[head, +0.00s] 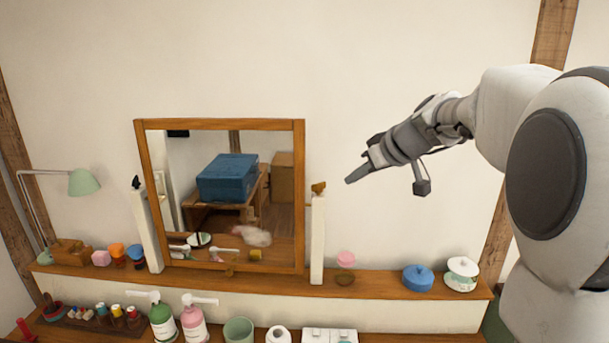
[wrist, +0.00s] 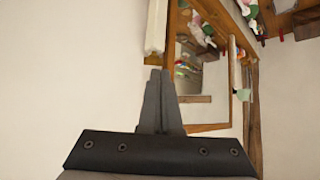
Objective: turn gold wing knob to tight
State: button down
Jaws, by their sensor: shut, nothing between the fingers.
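The gold wing knob (head: 318,188) sits at the top of the white post (head: 317,240) on the right of the wood-framed mirror (head: 299,200). Its exact turn is too small to read. My gripper (head: 352,178) is shut and empty, apart from the knob, to its right and slightly higher in the head view. In the wrist view my gripper (wrist: 159,73) has its fingers together, pointing toward a white post (wrist: 156,28) and the mirror frame (wrist: 208,127). I cannot make out the gold knob in the wrist view.
A black knob (head: 136,183) tops the left post. A pink-topped jar (head: 345,259), a blue lidded pot (head: 418,277) and a white pot (head: 462,274) stand on the shelf (head: 385,284). A green lamp (head: 83,182) is far left. The wall around my gripper is clear.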

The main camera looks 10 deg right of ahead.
jog(key=p, duration=0.2)
send_near(319, 189)
notch_tip(319, 189, down, 4)
jog(key=shift+w+a+f+p, duration=0.1)
jog(key=shift+w+a+p, duration=0.8)
jog(key=shift+w+a, duration=0.75)
jog(key=shift+w+d, duration=0.1)
jog(key=shift+d, duration=0.05)
jog(key=shift+w, duration=0.1)
